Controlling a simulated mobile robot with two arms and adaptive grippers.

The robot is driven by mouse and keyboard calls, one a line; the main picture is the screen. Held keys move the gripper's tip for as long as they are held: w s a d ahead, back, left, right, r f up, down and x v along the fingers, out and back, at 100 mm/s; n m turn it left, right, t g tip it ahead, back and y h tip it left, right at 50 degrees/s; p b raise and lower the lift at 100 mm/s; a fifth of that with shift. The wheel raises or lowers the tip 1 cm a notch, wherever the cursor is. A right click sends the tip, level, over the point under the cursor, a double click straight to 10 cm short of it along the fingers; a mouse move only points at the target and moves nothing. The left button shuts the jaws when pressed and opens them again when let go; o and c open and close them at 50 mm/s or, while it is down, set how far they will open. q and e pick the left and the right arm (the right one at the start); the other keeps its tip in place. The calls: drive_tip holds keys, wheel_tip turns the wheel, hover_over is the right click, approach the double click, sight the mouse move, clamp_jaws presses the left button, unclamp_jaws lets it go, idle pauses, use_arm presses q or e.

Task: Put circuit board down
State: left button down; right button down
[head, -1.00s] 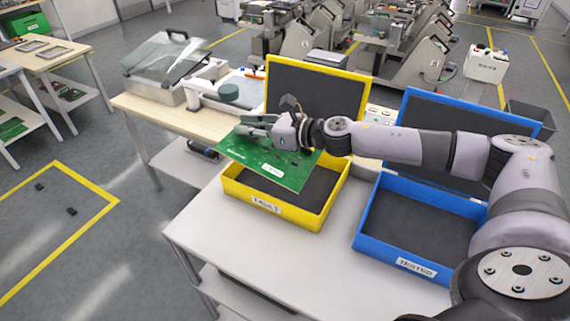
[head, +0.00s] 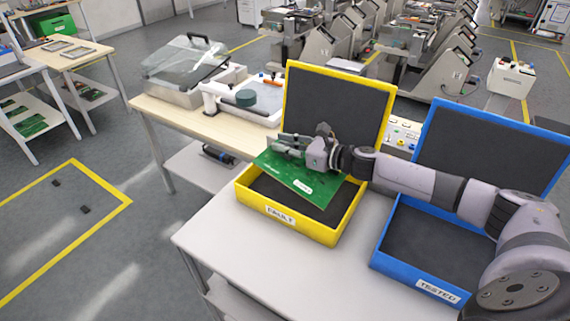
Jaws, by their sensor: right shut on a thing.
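The green circuit board (head: 297,179) is over the yellow box labelled FAULT (head: 285,221). My right gripper (head: 290,146) is shut on the board and holds it tilted above the box's dark lining. I cannot tell whether the board touches the box rim. The blue box labelled TESTED (head: 417,281) stands open to the right, and its visible inside is empty. My right arm passes in front of the blue box's rear part. My left gripper is not in view.
Both boxes stand on a white table (head: 225,235) with their lids raised behind. A wooden bench (head: 170,110) with a clear-lidded machine (head: 185,67) is behind at left. The table's front left is clear.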

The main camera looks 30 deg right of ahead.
sight(284, 162)
wheel_tip(284, 162, down, 6)
drive_tip(key=shift+p, duration=0.35)
drive_tip(key=c, duration=1.5)
unclamp_jaws()
